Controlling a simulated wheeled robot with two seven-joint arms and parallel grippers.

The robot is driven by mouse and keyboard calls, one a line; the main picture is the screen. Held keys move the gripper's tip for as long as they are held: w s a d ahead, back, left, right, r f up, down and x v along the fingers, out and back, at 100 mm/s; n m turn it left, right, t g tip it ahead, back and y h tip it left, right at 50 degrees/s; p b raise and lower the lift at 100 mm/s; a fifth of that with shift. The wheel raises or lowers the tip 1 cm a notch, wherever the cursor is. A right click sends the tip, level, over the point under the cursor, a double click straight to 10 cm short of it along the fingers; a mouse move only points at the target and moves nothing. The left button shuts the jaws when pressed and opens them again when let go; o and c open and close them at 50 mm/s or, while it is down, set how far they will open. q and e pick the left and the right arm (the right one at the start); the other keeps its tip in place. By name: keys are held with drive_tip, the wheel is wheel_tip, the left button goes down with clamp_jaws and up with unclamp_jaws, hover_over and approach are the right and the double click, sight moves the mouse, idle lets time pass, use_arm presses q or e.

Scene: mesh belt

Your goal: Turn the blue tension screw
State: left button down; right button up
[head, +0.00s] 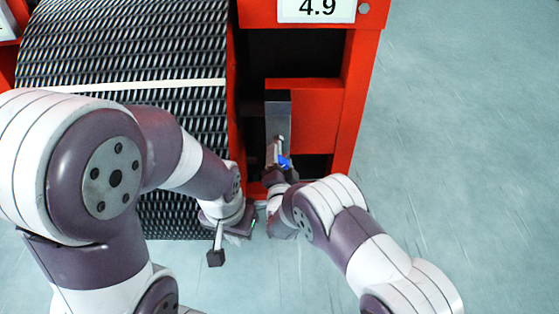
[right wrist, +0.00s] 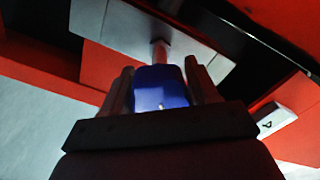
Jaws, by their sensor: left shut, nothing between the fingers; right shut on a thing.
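The blue tension screw (right wrist: 160,88) shows in the right wrist view, between the two fingers of my right gripper (right wrist: 162,92). In the head view a small part of the blue screw (head: 284,162) shows at the lower end of the grey block (head: 278,118), inside the red frame. My right gripper (head: 277,158) is shut on the blue head there. My left gripper (head: 247,224) is shut and empty, in front of the belt's lower right corner, apart from the screw.
The black mesh belt (head: 130,45) with a white stripe (head: 140,84) fills the upper left. The red frame (head: 352,100) surrounds the screw's recess and carries a white sign reading 4.9 (head: 317,8). Open grey floor (head: 460,120) lies to the right.

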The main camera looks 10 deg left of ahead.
drive_tip(key=m+b, duration=0.1)
drive_tip(key=m, duration=0.4)
drive_tip(key=shift+f+m, duration=0.15)
drive_tip(key=shift+m, duration=0.15)
drive_tip(key=m+b, duration=0.2)
drive_tip(key=m, duration=0.3)
drive_tip(key=shift+f+m, duration=0.1)
drive_tip(key=shift+m, duration=0.2)
drive_tip(key=shift+d, duration=0.1)
drive_tip(key=o, duration=1)
